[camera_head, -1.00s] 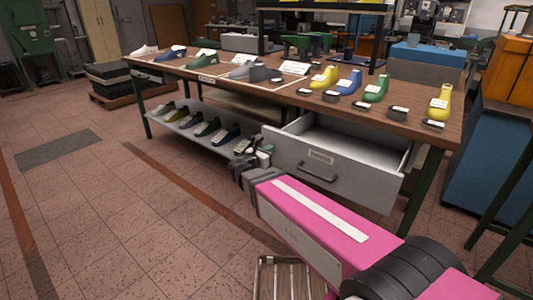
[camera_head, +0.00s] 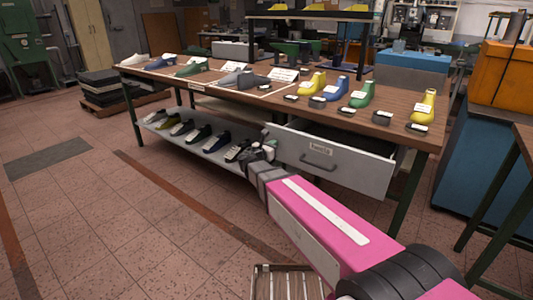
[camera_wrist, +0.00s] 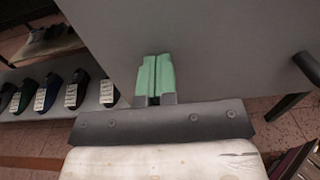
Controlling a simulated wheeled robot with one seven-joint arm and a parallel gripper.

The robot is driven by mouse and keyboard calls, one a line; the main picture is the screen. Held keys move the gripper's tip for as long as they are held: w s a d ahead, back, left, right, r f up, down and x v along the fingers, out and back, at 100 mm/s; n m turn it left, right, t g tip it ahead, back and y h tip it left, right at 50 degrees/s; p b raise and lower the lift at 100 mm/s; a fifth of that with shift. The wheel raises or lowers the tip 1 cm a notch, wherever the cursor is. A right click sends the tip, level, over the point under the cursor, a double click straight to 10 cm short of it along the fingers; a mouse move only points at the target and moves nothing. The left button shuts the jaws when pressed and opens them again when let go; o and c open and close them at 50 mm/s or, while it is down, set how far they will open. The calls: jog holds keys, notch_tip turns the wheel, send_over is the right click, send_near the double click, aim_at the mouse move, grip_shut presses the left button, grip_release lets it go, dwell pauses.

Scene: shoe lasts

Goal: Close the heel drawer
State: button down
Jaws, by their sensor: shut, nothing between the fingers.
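The heel drawer (camera_head: 345,162) has a grey front with a label and a dark bar handle (camera_head: 318,165). It sits under the right part of the wooden workbench. My gripper (camera_head: 268,143) is at the left end of the drawer front, at the end of my pink arm. In the wrist view my gripper's green fingers (camera_wrist: 154,76) are together and empty, against or very near the grey drawer front (camera_wrist: 220,50). The handle (camera_wrist: 307,68) is off to the right there. Exact contact cannot be told.
The workbench top (camera_head: 290,98) carries several coloured shoe lasts and small dark heel pieces. A lower shelf (camera_head: 165,130) left of the drawer holds several shoes. A slatted wooden thing (camera_head: 287,283) stands on the floor below my arm.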

jog(key=x, duration=1.7)
jog(key=shift+w, duration=0.2)
jog(key=shift+w+d, duration=0.2)
jog(key=shift+w, duration=0.1)
